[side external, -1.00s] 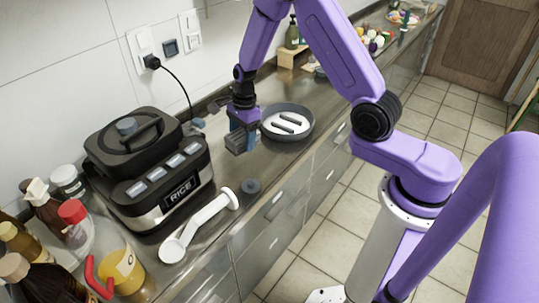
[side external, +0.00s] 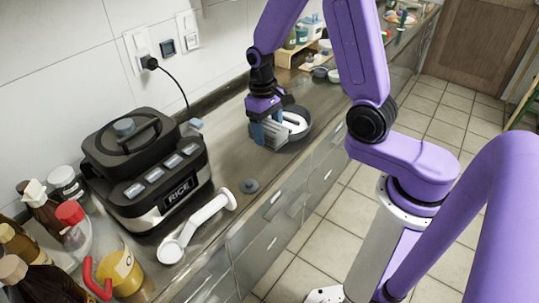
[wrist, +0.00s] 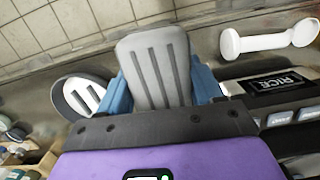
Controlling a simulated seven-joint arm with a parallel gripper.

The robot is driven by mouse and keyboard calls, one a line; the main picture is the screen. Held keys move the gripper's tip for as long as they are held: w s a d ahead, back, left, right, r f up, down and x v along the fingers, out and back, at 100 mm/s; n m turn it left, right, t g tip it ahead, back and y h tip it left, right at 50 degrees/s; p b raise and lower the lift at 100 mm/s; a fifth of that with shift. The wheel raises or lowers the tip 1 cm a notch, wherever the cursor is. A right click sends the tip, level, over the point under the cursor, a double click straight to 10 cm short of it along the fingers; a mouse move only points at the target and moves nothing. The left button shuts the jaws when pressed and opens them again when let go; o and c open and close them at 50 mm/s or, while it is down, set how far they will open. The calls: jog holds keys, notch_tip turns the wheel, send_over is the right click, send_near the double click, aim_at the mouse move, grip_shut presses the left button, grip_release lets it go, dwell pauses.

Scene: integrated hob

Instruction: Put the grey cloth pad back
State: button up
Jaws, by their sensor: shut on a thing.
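The grey cloth pad (wrist: 155,62) is a rounded slab with dark lengthwise grooves in the wrist view. My gripper (wrist: 162,88) is shut on it, with a blue finger at each side. In the side view the pad (side external: 274,137) hangs from my gripper (side external: 267,122) above the counter, at the near-left side of a round dark dish (side external: 304,131). The dish holds a pale slotted piece, and my gripper partly hides it. In the wrist view the dish (wrist: 60,104) lies left of the pad. I cannot tell whether pad and dish touch.
A black rice cooker (side external: 150,175) stands left on the counter, with a white double-ended utensil (side external: 200,222) and a small dark disc (side external: 249,186) in front. Bottles (side external: 70,225) crowd the near left. A wooden rack (side external: 300,52) stands farther back. Counter between cooker and dish is clear.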

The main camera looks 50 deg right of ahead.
aim_at(288, 134)
jog(key=shift+s+d+n, duration=0.15)
jog(key=shift+s+n, duration=0.1)
jog(key=shift+n, duration=0.15)
jog(key=s+d+f+n, duration=0.1)
jog(key=n, duration=0.2)
jog(key=s+d+f+n, duration=0.1)
jog(key=n, duration=0.2)
jog(key=s+d+f+n+h, duration=0.1)
jog(key=d+n, duration=0.1)
jog(key=n, duration=0.1)
jog(key=shift+s+d+f+n+t, duration=0.3)
jog(key=shift+s+n, duration=0.6)
jog(key=shift+n, duration=0.55)
jog(key=shift+s+d+f+n+t, duration=0.15)
jog(key=shift+s+f+n, duration=0.25)
jog(key=shift+s+n, duration=0.8)
jog(key=shift+s+d+f+n+t, duration=0.3)
jog(key=shift+s+n, duration=0.25)
jog(key=shift+n, duration=1.2)
jog(key=shift+w+f, duration=0.1)
jog(key=shift+w, duration=0.05)
